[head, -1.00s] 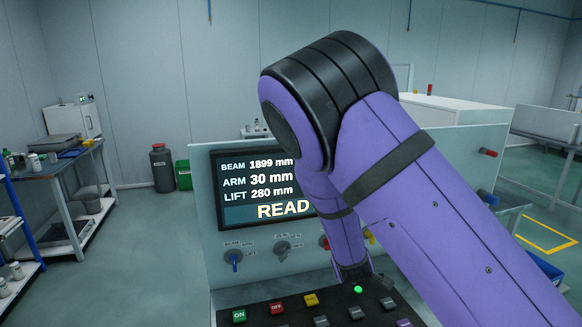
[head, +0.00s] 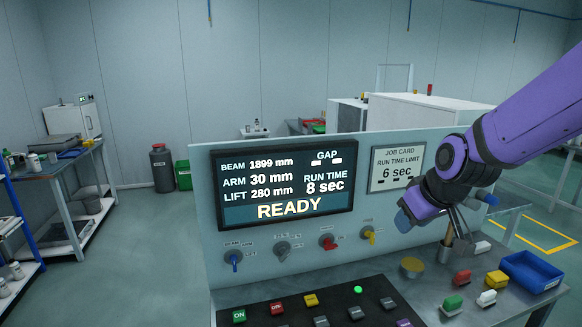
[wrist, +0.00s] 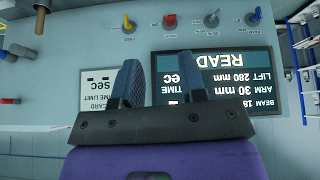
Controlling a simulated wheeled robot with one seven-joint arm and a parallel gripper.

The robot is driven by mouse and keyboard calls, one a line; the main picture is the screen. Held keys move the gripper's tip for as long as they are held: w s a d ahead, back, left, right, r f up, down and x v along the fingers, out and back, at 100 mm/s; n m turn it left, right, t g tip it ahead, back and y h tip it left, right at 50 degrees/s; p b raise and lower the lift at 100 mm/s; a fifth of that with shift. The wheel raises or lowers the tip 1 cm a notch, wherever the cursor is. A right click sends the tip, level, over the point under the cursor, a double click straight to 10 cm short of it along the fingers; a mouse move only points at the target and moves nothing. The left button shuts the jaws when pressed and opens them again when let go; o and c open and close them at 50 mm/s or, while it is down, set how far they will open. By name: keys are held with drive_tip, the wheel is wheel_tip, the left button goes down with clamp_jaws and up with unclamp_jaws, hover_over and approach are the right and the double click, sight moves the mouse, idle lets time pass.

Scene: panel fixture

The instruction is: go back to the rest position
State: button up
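My gripper (head: 404,216) is in front of the right part of the upright panel (head: 205,240), below the job card, with my purple arm coming in from the right. In the wrist view my gripper (wrist: 161,78) shows its two dark fingers apart with nothing between them, so it is open and empty. That view shows the panel upside down. The display (head: 285,185) reads BEAM 1899 mm, ARM 30 mm, LIFT 280 mm, RUN TIME 8 sec and READY. The job card (head: 397,167) reads RUN TIME LIMIT 6 sec.
Blue, grey, red and yellow knobs (head: 328,242) line the panel. A dark console (head: 270,300) with several buttons and a lit green lamp (head: 358,289) lies in front. On the bench at right are a blue tray (head: 532,271), coloured blocks (head: 462,277) and a holder (head: 445,252).

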drive_tip(key=s+d+r+m, duration=0.1)
drive_tip(key=s+d+r, duration=0.1)
drive_tip(key=s, duration=0.5)
drive_tip(key=s+d+r+m+h, duration=0.1)
drive_tip(key=s+d+r+m, duration=0.1)
drive_tip(key=s+r, duration=0.3)
drive_tip(key=s+d+r+m, duration=0.1)
drive_tip(key=s+d+r, duration=0.1)
drive_tip(key=s, duration=0.7)
drive_tip(key=shift+r+g+h, duration=0.3)
drive_tip(key=shift+r, duration=0.45)
clamp_jaws()
